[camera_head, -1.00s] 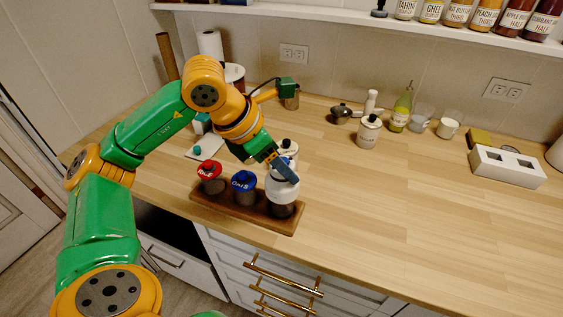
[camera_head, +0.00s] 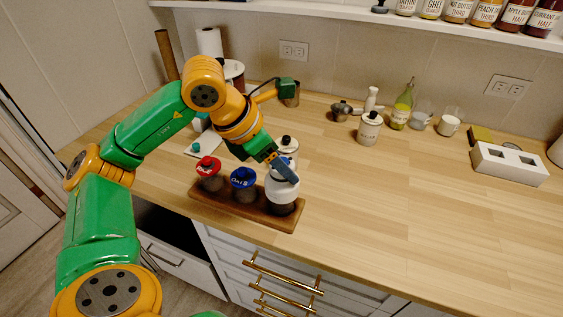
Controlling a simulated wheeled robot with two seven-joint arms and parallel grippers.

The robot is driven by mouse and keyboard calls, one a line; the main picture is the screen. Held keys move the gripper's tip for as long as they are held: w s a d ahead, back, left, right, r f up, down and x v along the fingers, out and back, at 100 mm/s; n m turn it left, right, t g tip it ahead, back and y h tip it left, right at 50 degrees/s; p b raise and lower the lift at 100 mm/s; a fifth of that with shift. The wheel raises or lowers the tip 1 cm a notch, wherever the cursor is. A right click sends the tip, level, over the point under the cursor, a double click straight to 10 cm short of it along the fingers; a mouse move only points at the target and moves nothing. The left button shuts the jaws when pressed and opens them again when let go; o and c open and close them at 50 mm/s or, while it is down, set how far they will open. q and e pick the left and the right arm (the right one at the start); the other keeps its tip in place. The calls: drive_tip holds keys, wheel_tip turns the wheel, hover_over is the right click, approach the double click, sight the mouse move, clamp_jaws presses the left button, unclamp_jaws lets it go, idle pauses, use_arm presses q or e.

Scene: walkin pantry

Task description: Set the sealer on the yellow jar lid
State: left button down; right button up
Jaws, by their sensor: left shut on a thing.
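My left gripper (camera_head: 283,170) is shut on the white sealer (camera_head: 282,187). The sealer is upright over the rightmost jar (camera_head: 281,207) on a wooden tray (camera_head: 248,213). It covers the top of that jar, so a yellow lid does not show, and I cannot tell whether the sealer rests fully on it. A jar with a red lid (camera_head: 207,166) stands at the left of the tray. A jar with a blue lid (camera_head: 243,178) stands in the middle, close beside the sealer. My right gripper is not in view.
A white canister (camera_head: 289,147) stands just behind the sealer. Another canister (camera_head: 369,128), a green bottle (camera_head: 402,107) and cups (camera_head: 448,125) stand further back. A white block with openings (camera_head: 508,166) is at the right. The counter (camera_head: 400,205) right of the tray is clear.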

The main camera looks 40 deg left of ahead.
use_arm(q)
drive_tip(key=shift+f, duration=0.25)
unclamp_jaws()
drive_tip(key=shift+r, duration=0.1)
wheel_tip(320, 180, up, 7)
drive_tip(key=p, duration=0.6)
idle(0.5)
